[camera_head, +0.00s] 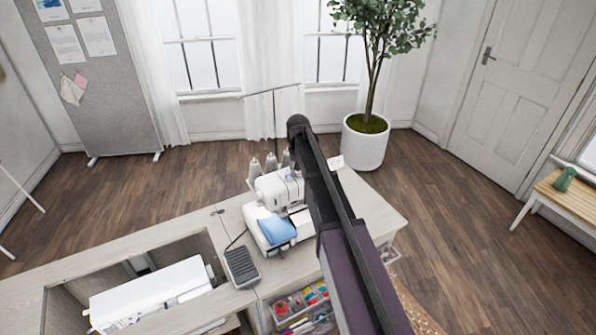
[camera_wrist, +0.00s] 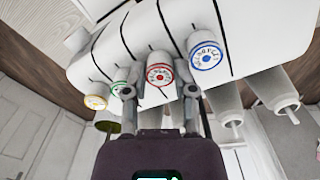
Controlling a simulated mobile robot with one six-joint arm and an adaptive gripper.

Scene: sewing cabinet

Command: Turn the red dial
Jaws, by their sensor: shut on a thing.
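The red dial (camera_wrist: 160,72) is a small round knob with a red ring and markings, on the white face of the sewing machine (camera_wrist: 115,45) in the wrist view. My gripper (camera_wrist: 160,92) has one finger on each side of the red dial and is shut on it. Small gaps seem to show beside the dial, so the exact contact points are hard to see. In the head view the white sewing machine (camera_head: 279,187) stands on the cabinet, and my dark arm reaches past its right side. The gripper and the red dial cannot be made out there.
A blue dial (camera_wrist: 206,55) is to the right of the red one; green (camera_wrist: 119,88) and yellow (camera_wrist: 95,102) dials are to the left. Thread cones (camera_head: 270,163) stand behind the machine. A pedal (camera_head: 241,266) lies on the cabinet (camera_head: 130,268). Blue cloth (camera_head: 277,229) lies at the machine.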

